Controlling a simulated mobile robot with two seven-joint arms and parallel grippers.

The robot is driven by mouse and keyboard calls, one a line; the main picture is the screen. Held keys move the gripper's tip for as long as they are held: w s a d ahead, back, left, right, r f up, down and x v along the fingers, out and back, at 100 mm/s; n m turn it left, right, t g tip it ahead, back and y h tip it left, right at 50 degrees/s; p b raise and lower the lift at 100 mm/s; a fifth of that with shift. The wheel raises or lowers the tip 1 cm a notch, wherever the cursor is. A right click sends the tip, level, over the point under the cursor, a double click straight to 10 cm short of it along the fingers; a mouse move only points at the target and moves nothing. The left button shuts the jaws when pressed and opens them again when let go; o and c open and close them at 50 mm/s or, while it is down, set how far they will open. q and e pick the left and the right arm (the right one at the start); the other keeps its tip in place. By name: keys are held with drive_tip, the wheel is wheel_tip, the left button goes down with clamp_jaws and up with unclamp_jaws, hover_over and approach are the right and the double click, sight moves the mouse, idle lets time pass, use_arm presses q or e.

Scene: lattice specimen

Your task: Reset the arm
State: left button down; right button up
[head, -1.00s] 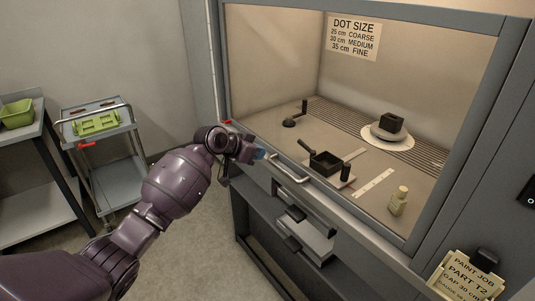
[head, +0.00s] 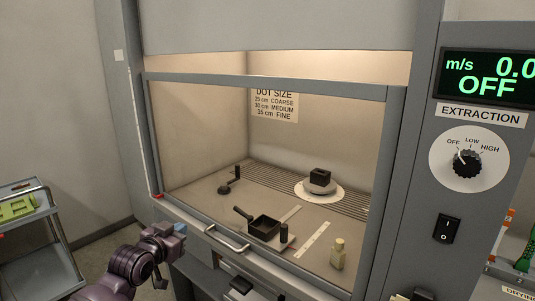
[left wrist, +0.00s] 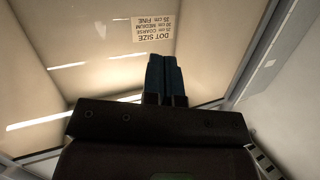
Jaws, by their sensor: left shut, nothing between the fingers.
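My left arm comes in at the bottom left of the head view, in front of the cabinet's lower left corner. My left gripper (head: 179,229) has bluish fingertips and is shut and empty, just left of the silver handle (head: 226,238). In the left wrist view the two fingers (left wrist: 166,80) lie together, with the cabinet's dot size sign upside down beyond them. My right gripper is not in view.
Behind the cabinet's framed front (head: 268,87) are a black block on a round stand (head: 320,186), a black tray (head: 264,226) and a small bottle (head: 338,254). An extraction dial (head: 468,158) is at right, under a display reading OFF. A trolley (head: 38,250) stands at left.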

use_arm(q)
drive_tip(key=s+a+f+n+g+y, duration=0.1)
drive_tip(key=s+f, duration=0.7)
drive_tip(key=s, duration=0.4)
drive_tip(key=s+a+f+n+g+y, duration=0.1)
drive_tip(key=s+a+f+y, duration=0.1)
drive_tip(key=s+f, duration=0.7)
drive_tip(key=s+a+f+n+g+y, duration=0.1)
drive_tip(key=s+f+n, duration=0.1)
drive_tip(key=s+f, duration=0.6)
drive_tip(key=s, duration=0.7)
drive_tip(key=shift+s+a+f+g+y, duration=0.25)
drive_tip(key=shift+s+f+g+y, duration=0.05)
drive_tip(key=shift+s+f+y, duration=0.1)
drive_tip(key=shift+w, duration=0.1)
